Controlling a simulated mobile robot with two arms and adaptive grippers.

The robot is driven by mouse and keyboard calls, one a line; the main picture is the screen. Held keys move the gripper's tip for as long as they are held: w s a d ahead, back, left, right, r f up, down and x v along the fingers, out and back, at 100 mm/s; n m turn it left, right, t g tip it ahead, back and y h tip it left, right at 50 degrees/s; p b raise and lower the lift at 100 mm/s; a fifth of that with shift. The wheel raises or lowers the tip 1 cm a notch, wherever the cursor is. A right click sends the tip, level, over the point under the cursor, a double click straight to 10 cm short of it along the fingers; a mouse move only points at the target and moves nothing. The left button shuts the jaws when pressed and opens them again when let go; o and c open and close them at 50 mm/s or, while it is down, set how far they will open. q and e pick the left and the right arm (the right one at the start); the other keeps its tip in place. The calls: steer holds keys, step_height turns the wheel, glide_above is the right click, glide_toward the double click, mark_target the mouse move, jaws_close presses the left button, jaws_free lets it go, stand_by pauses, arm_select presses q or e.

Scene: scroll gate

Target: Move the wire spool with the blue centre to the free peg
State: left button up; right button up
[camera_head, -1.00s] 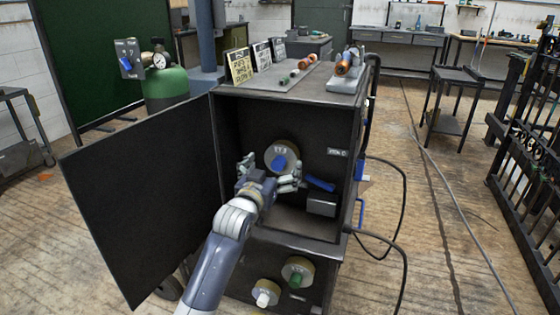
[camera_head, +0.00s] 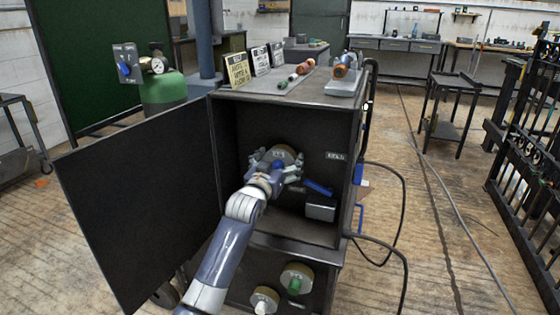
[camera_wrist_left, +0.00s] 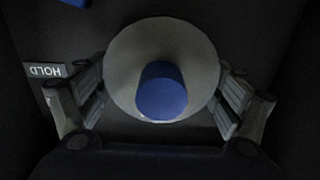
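The wire spool with the blue centre (camera_head: 287,152) is on the back wall inside the open cabinet, facing me. In the left wrist view its pale round face and blue centre (camera_wrist_left: 161,92) fill the middle. My left gripper (camera_head: 276,170) is at the spool, its fingers spread on either side of the rim. The fingers (camera_wrist_left: 164,92) are very close to the rim; firm contact does not show. A blue bar (camera_head: 318,187) sticks out right of the spool; I cannot tell whether it is a peg. No bare peg shows clearly. My right gripper is out of view.
The cabinet door (camera_head: 140,200) stands open to the left. A grey box (camera_head: 320,208) sits right of my gripper, below a HOLD label (camera_head: 336,156). A green-centred spool (camera_head: 296,279) and a white-centred spool (camera_head: 264,300) are in the lower section. Cables hang at the right.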

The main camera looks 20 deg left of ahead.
arm_select(q)
steer(key=c, duration=0.9)
steer(key=o, duration=1)
steer(key=c, duration=0.8)
steer(key=shift+r, duration=0.25)
steer(key=shift+c, duration=0.3)
steer(key=shift+f, duration=0.3)
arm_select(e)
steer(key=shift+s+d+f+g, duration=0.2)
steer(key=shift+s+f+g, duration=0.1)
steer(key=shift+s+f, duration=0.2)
arm_select(q)
steer(key=shift+s+r, duration=0.1)
steer(key=shift+r, duration=0.1)
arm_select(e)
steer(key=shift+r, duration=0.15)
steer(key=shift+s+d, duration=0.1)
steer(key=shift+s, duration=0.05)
